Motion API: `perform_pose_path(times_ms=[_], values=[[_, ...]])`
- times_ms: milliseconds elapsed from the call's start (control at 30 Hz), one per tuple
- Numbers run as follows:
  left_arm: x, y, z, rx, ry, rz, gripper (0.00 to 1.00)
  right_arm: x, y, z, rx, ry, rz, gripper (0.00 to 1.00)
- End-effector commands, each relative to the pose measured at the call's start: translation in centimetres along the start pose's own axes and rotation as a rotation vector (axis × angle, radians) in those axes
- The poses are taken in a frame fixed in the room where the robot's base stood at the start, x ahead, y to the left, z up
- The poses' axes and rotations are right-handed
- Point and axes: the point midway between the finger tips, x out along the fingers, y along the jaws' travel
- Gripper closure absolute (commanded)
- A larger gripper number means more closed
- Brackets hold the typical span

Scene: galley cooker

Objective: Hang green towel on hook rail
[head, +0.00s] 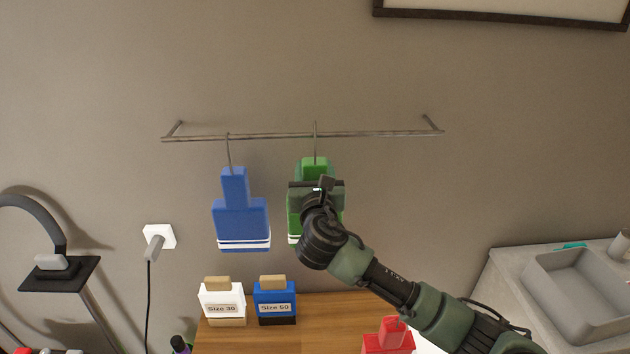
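The green towel (314,164) hangs upright below the hook rail (275,136), to the right of a blue towel. A thin wire hook (315,128) rises from its top and reaches over the rail; whether its weight rests there I cannot tell. My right gripper (316,178) is directly in front of the green towel, around its narrow upper part, and hides much of its middle. The fingers seem to lie on both sides of it, but whether they grip it I cannot tell. My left gripper is out of view.
The blue towel (240,213) hangs from the rail at left. Below are a wooden surface (335,305), a white box (222,302), a blue box (274,302) and a red object (388,340). A grey sink (580,295) stands at right. The rail's right part is free.

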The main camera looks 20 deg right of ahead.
Motion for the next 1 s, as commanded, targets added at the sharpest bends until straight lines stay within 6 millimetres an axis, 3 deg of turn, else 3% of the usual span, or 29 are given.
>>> perform_pose_path(times_ms=[200,533,967,1000], values=[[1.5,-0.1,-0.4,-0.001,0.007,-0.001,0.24,1.8,-0.1,-0.1,0.001,-0.003,-0.002,1.00],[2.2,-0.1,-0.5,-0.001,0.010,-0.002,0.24,1.7,0.0,-2.0,0.000,-0.001,0.000,1.00],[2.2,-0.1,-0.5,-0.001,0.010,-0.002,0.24,1.7,0.0,-2.3,0.000,-0.001,0.000,1.00],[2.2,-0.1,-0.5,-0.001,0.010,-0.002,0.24,1.7,0.0,-2.3,0.000,-0.001,0.000,0.41]])
